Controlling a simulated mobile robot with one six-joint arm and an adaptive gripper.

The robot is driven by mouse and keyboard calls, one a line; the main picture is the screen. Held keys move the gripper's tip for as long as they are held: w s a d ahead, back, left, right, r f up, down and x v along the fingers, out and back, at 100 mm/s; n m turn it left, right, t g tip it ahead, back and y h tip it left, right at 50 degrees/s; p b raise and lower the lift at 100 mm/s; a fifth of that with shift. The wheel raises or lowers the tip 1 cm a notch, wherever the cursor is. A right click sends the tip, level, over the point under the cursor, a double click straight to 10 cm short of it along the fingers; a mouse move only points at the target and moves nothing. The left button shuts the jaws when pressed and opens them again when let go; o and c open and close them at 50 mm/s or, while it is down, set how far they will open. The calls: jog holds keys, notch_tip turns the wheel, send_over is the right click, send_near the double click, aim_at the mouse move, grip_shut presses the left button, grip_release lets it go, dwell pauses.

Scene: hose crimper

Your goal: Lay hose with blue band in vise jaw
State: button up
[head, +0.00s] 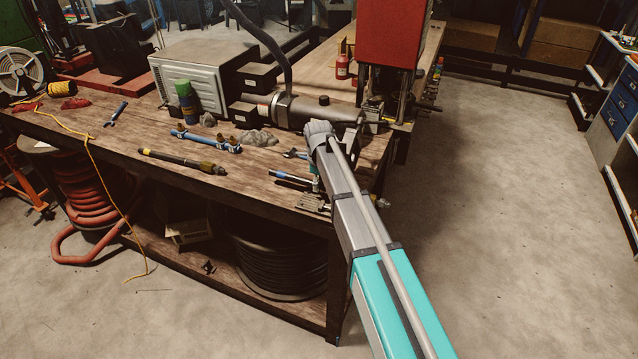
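A dark hose piece (183,161) with brass-coloured ends and a pale yellowish mark near its left end lies flat on the workbench. Behind it lies a blue rod-like piece (205,138) with fittings along it. I cannot tell for certain which piece carries the blue band. A grey ridged metal block (313,203), possibly part of the vise, sits at the bench's front right corner, partly behind my arm. Its jaw opening cannot be made out. My arm reaches over this corner from the lower right.
The wooden workbench (110,150) also holds blue-handled tools (292,174) near the vise area, a green can (187,100), a grey-white machine (200,72) and a motor-like cylinder (300,108). A red machine (390,35) stands behind. Open floor (500,200) lies to the right.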

jog(key=shift+o, duration=0.6)
jog(key=shift+r, duration=0.1)
jog(key=shift+r+p, duration=0.65)
jog(key=shift+p, duration=0.15)
jog(key=shift+s+r+p, duration=0.25)
jog(key=shift+r+p, duration=0.05)
jog(key=s+a+r+p, duration=0.2)
jog(key=s+r+p, duration=0.3)
jog(key=s, duration=0.2)
jog(key=shift+a, duration=0.35)
jog(key=shift+r, duration=0.1)
